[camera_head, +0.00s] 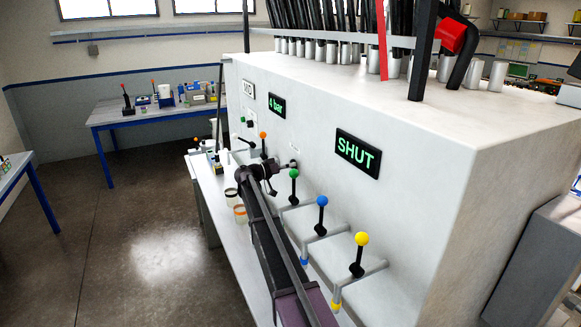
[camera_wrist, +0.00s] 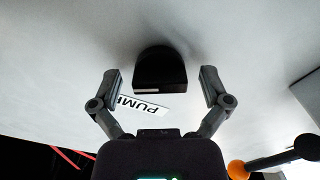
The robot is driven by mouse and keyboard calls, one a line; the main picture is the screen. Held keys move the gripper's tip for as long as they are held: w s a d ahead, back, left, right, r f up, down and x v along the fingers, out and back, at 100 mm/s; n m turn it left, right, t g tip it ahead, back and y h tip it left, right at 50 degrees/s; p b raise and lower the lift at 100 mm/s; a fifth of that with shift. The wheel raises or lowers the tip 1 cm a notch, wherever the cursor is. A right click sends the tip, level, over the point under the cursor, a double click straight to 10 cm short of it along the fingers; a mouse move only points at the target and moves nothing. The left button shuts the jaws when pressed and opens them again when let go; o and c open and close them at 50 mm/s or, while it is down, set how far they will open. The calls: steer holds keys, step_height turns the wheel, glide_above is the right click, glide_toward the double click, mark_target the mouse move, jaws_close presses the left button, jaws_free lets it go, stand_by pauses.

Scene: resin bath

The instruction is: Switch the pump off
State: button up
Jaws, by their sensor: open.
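In the wrist view my gripper (camera_wrist: 161,86) is open, with one finger on each side of the knob and a clear gap on both sides. How far the fingertips are from the panel I cannot tell. In the head view my gripper (camera_head: 268,172) is close to the front of the white machine (camera_head: 235,75); I cannot clearly make out the knob there.
Displays read "4 bar" (camera_head: 277,106) and "SHUT" (camera_head: 358,154). Levers with orange (camera_head: 262,135), green (camera_head: 294,173), blue (camera_head: 321,201) and yellow (camera_head: 362,239) balls stick out close around my arm. Jars (camera_head: 239,212) stand on the bench below. The floor at left is clear.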

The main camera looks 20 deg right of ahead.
steer(key=c, duration=1.2)
steer(key=shift+o, duration=0.2)
steer(key=shift+n, duration=0.4)
steer(key=n, duration=1.1)
